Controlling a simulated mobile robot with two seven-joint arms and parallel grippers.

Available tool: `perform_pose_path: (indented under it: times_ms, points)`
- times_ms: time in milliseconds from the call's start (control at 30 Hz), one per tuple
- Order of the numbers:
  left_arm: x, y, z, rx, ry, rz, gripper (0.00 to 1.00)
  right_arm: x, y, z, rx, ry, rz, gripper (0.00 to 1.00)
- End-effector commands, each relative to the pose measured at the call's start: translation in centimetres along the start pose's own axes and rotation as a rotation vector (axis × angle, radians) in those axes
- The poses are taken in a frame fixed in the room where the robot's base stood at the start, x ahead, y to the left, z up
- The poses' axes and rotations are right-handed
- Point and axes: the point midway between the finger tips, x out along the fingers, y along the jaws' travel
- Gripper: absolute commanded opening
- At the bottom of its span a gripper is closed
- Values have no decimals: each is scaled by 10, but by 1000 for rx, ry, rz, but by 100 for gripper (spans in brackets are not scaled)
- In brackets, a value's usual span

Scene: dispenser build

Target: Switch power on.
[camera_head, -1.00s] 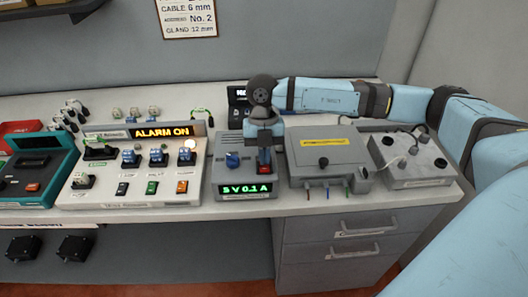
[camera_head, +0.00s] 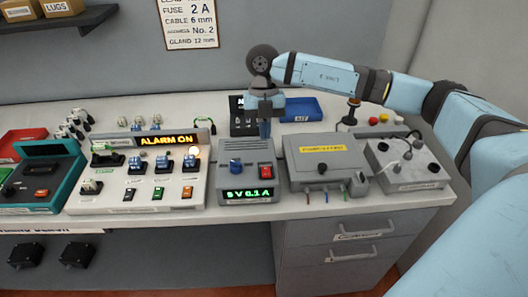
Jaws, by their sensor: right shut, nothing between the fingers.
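A grey power supply box (camera_head: 228,168) stands at the middle of the bench. Its green display (camera_head: 246,194) reads what looks like "5 V 0.1 A". A blue knob (camera_head: 235,166) is on its left and a red switch (camera_head: 265,172) on its right. My right gripper (camera_head: 265,134) is shut and empty, pointing down above and behind the red switch, apart from it as far as I can see. My left gripper is not in view.
Left of the supply is a white panel (camera_head: 215,200) with an "ALARM ON" display (camera_head: 168,139) and a lit lamp (camera_head: 194,151). Right are a grey box with a yellow label (camera_head: 322,149) and another grey unit (camera_head: 408,165). A blue bin (camera_head: 300,110) stands behind.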

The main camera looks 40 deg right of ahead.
Motion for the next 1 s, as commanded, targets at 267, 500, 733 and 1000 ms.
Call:
perform_pose_path:
  times_ms: [267, 500, 733, 1000]
  points:
    - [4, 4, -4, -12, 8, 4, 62, -42, 0, 8, -2, 0, 0, 0]
    - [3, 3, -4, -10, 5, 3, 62, -49, 0, 9, -1, 1, -1, 0]
    - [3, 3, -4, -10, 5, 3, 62, -49, 0, 9, -1, 1, -1, 0]
    - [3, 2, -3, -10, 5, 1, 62, -47, 3, 8, -9, 8, 7, 0]
